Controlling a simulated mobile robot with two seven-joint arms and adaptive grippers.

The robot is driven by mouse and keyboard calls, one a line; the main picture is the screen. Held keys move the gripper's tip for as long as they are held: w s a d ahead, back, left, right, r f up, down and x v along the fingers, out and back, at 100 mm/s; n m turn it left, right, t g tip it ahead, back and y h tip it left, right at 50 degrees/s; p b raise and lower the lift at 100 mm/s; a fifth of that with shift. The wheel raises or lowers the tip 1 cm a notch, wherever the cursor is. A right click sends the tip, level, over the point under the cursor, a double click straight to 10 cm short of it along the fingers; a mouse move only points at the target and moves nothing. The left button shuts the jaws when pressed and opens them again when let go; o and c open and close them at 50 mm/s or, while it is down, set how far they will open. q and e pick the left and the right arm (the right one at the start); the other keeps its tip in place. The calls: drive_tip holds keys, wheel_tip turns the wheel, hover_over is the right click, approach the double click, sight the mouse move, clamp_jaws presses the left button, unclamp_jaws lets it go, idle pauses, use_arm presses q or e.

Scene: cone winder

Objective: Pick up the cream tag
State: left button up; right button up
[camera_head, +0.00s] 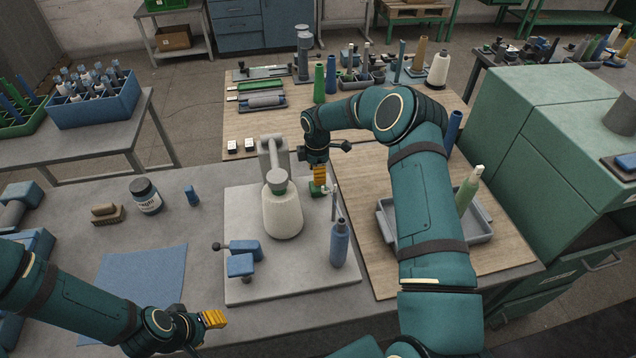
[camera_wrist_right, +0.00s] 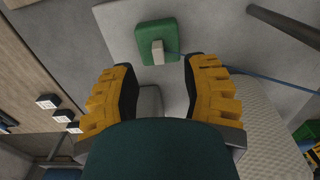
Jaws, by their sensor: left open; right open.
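The cream tag (camera_wrist_right: 158,51) is a small pale tab standing up from a green block (camera_wrist_right: 156,38) in the right wrist view. In the head view the green block (camera_head: 317,190) sits on the pale plate beside the cone, largely behind my right gripper. My right gripper (camera_head: 319,178) is just above the block, pointing down. In its wrist view the right gripper (camera_wrist_right: 158,82) has its yellow fingers spread apart with nothing between them, and the tag lies beyond the fingertips. My left gripper (camera_head: 214,320) is open and empty, low over the front of the grey table.
A cream yarn cone (camera_head: 282,211) stands on the pale plate (camera_head: 295,282) left of the block. A blue bottle-like piece (camera_head: 340,243) and blue clamp (camera_head: 243,258) stand nearer. A grey tray (camera_head: 480,238) lies right, partly behind my right arm. A thin blue strand runs from the block.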

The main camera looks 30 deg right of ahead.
drive_tip(key=shift+d+f, duration=0.2)
drive_tip(key=shift+f, duration=1.95)
drive_tip(key=shift+o, duration=0.3)
drive_tip(key=c, duration=0.8)
